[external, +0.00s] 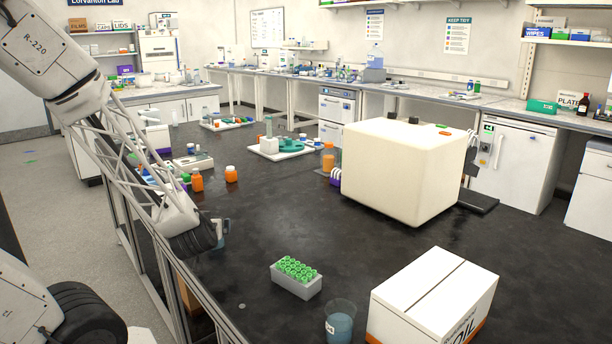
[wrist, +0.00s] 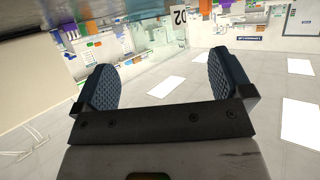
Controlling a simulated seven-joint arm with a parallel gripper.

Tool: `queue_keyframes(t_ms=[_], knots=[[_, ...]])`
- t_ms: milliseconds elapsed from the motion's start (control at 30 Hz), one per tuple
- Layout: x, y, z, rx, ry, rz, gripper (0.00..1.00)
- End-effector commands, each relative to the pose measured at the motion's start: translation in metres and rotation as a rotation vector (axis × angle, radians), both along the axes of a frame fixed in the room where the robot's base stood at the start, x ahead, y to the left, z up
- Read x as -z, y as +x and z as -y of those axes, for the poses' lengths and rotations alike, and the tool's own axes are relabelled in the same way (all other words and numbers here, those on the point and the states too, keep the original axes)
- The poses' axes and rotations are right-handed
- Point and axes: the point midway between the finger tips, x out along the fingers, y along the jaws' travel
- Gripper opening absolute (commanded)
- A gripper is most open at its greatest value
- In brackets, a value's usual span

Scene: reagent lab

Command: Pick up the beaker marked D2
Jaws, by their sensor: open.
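I cannot tell the exact gap to the glass.
Another beaker with blue liquid (external: 340,326) stands at the front. A grey rack of green-capped tubes (external: 297,288), a white carton (external: 432,298) and a large cream box (external: 402,178) are to the right. Orange bottles (external: 197,181) stand behind my gripper. The table between is clear.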

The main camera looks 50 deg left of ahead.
Motion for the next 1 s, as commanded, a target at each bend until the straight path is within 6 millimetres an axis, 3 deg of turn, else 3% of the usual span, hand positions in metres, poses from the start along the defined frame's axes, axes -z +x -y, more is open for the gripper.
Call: queue_keyframes(t_ms=[467,1000], knots=[[0.001,0.002,-0.003,-0.001,0.0,0.0,0.98],[0.016,0.026,-0.036,-0.001,0.0,-0.002,0.98]])
